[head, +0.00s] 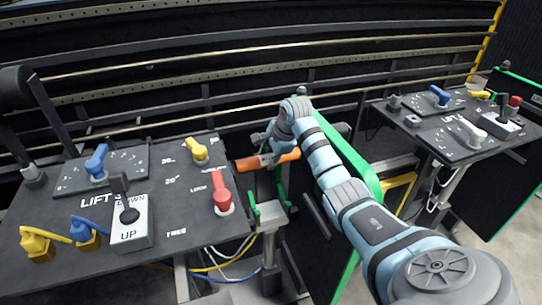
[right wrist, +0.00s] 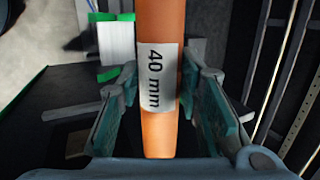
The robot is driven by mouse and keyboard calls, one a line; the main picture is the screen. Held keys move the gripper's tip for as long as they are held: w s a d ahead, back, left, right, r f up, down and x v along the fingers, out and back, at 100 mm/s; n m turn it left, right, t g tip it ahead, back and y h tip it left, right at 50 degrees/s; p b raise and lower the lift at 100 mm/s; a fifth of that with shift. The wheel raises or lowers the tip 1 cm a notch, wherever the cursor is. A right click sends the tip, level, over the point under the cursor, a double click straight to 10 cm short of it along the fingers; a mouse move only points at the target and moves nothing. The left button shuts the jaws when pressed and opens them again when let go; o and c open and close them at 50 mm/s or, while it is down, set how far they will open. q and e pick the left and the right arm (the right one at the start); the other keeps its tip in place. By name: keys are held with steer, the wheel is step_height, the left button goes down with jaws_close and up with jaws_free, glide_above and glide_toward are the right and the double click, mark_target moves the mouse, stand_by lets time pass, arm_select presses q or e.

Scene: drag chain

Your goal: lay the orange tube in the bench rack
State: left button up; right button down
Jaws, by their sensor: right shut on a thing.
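The orange tube (head: 285,157) is held roughly level between the two side benches in the head view. My right gripper (head: 266,160) is shut on it. In the right wrist view the orange tube (right wrist: 160,25) runs lengthwise between the two teal finger pads, its white label reading "40 mm". What looks like the bench rack (head: 270,212), a grey block on a post with green upright prongs, stands just below the tube in the head view. The tube appears above and apart from the block; the exact gap is hard to tell. My left gripper is not in view.
A left bench panel (head: 190,235) carries blue, yellow and red levers and an UP/DOWN switch; its red lever (head: 222,195) stands close to the tube's left end. A green-edged dark panel (head: 345,155) is beside my right arm. Another lever bench (head: 450,135) is at right.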

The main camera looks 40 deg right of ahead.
step_height(320, 180, up, 15)
steer(key=p, duration=1.2)
steer(key=shift+f, duration=0.2)
steer(key=shift+f, duration=0.1)
